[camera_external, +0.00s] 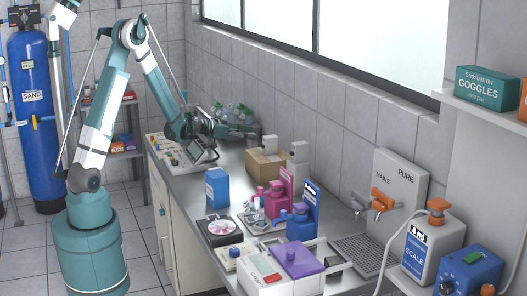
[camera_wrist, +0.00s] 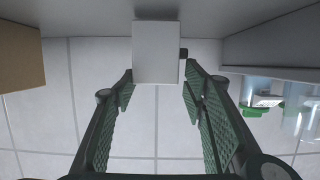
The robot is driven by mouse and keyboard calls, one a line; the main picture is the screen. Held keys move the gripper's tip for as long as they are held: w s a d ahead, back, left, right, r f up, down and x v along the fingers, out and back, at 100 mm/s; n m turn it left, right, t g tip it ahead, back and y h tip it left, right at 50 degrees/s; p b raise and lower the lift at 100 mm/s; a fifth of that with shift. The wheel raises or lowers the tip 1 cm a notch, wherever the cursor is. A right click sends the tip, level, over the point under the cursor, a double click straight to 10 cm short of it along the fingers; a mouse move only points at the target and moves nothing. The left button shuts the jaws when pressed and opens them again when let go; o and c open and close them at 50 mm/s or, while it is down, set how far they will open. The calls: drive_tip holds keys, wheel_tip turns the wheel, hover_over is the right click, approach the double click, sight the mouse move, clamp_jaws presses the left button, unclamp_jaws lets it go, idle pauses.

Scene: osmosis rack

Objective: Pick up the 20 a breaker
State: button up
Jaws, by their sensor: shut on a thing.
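My gripper (camera_external: 250,131) reaches over the back of the steel counter, close to the tiled wall. In the wrist view my gripper (camera_wrist: 157,84) has its two green padded fingers on either side of a plain white block with a small dark knob on its right side, which I take as the breaker (camera_wrist: 156,52). The fingers are shut on it near their tips. Its label does not show, so I cannot read 20 A. In the outside view I cannot clearly pick out the held block.
A cardboard box (camera_external: 266,164) stands just in front of my gripper. It also shows at the left of the wrist view (camera_wrist: 20,58). Green-capped clear bottles (camera_external: 232,113) stand behind. A control panel (camera_external: 190,153), blue box (camera_external: 217,188) and pink and blue bottles crowd the counter.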

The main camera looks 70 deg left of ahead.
drive_tip(key=shift+r+p, duration=1.1)
drive_tip(key=shift+r, duration=3.65)
